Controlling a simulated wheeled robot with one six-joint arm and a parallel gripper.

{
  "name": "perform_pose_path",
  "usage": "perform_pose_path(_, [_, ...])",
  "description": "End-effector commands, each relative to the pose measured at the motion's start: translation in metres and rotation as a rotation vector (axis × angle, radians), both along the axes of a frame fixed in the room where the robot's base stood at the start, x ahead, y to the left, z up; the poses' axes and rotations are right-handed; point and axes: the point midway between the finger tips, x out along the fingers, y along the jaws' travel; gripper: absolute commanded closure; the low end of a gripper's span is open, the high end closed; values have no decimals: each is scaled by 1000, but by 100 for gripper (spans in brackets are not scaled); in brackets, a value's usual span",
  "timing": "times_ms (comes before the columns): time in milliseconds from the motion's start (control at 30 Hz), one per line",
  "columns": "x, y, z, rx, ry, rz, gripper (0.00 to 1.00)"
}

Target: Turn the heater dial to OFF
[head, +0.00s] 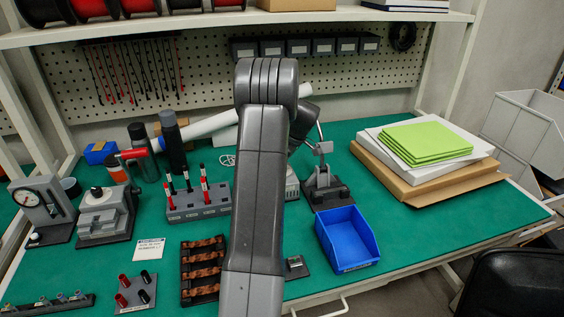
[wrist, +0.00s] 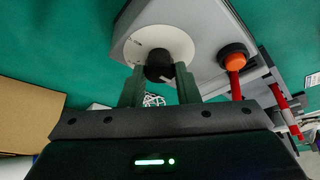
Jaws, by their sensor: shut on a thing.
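In the wrist view, the dial is a black round knob (wrist: 159,64) on a white disc (wrist: 178,38) with faint markings. The disc sits on a pale grey housing (wrist: 213,22). A small light mark shows on the knob's lower side; I cannot read the setting. My gripper (wrist: 158,80) has its two dark green fingers shut on the knob, one on each side. In the head view, my arm hides the gripper and the dial. A light grey unit (head: 292,183) shows partly behind my arm; I cannot tell if it is the heater.
In the head view, a rack (head: 197,211) of red and black tools stands left of my arm. A blue bin (head: 347,238) and a cardboard stack (head: 430,187) stand right.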

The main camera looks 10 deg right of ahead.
Motion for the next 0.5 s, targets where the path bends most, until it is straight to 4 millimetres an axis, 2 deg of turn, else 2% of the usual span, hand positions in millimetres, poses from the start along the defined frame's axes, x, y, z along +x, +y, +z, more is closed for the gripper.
perform_pose_path(67, [0,0,0,-1,-1,1,94])
perform_pose_path(100, [0,0,0,-1,-1,1,68])
perform_pose_path(200, [0,0,0,-1,-1,0,50])
perform_pose_path(500, [0,-1,1,-1,-1,0,50])
